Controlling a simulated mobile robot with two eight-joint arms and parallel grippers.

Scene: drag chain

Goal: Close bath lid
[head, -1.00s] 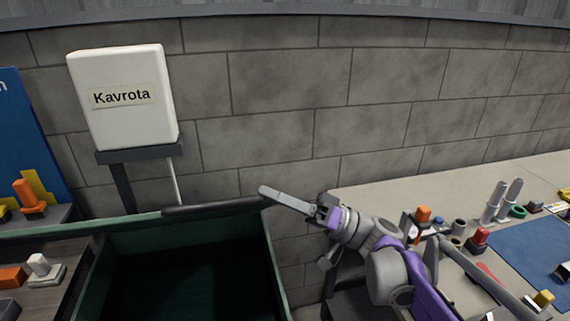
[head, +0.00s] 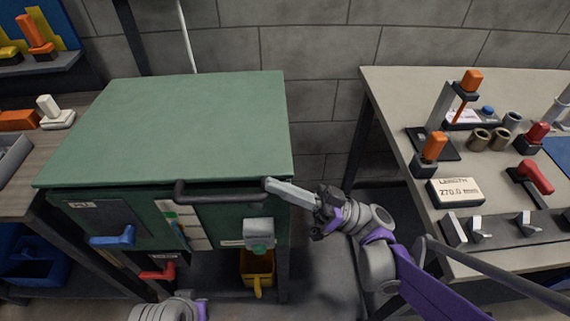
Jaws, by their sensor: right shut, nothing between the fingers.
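The bath is a dark green box (head: 215,222) in the head view, left of centre. Its green lid (head: 195,125) lies flat across the top and hides the inside. A dark bar handle (head: 222,195) runs along the lid's front edge. My right gripper (head: 280,187) is shut with nothing between its fingers. Its fingertips are at the right end of the handle; I cannot tell whether they touch it.
A blue lever (head: 113,238), a red lever (head: 160,271) and a yellow container (head: 257,268) are on or below the bath's front. A beige bench (head: 400,95) with tools stands to the right. A wooden bench (head: 40,155) stands to the left. Floor shows between bath and right bench.

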